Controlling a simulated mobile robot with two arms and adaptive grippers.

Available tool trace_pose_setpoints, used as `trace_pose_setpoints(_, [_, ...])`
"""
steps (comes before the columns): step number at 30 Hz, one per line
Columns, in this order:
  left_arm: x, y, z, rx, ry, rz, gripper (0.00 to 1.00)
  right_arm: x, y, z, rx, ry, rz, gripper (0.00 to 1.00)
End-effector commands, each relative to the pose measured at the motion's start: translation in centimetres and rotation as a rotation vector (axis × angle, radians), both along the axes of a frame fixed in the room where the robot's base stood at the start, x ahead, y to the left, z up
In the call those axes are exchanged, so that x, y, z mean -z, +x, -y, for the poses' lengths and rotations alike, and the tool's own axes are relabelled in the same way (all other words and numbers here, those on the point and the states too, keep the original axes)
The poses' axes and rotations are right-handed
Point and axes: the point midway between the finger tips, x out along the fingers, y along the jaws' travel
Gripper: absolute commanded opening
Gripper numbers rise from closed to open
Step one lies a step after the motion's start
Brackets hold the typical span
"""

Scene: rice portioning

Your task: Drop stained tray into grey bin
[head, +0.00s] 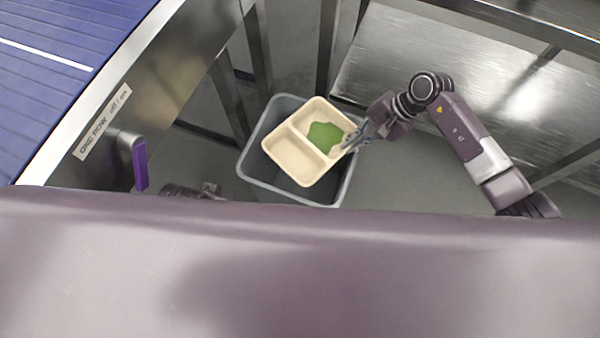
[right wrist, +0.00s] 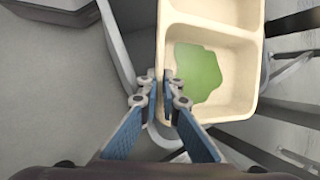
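The stained tray (head: 292,157) is beige, with compartments and a green stain in one of them. In the head view it is above the opening of the grey bin (head: 252,182), tilted a little. My right gripper (head: 352,142) is shut on the tray's edge beside the stained compartment. In the right wrist view the fingers (right wrist: 158,92) pinch the rim of the tray (right wrist: 240,107), and the bin wall (right wrist: 118,45) shows behind it. Part of my left arm shows at the lower left of the head view; its gripper fingers cannot be made out.
A blue conveyor (head: 60,75) with a metal side frame and a purple handle (head: 140,165) stands at the left. A steel table with a lower shelf (head: 400,60) stands at the upper right. Grey floor surrounds the bin.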

Motion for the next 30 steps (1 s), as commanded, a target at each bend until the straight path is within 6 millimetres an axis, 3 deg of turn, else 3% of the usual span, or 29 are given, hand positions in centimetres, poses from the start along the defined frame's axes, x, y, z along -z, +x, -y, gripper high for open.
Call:
trace_pose_setpoints(1, [0.0,0.0,0.0,0.0,0.0,0.0,0.4,0.0,0.0,0.0,0.0,0.0,0.0,0.0])
trace_pose_setpoints(7, [0.0,0.0,0.0,0.0,0.0,0.0,0.4,0.0,0.0,0.0,0.0,0.0,0.0,0.24])
trace_pose_setpoints(19, [0.1,0.0,0.0,0.001,0.0,-0.001,0.4,-0.5,0.1,0.5,0.001,-0.003,0.001,0.25])
trace_pose_setpoints(30, [0.1,0.0,0.0,0.001,0.0,0.0,0.4,-6.7,0.7,4.0,0.001,-0.004,0.005,0.25])
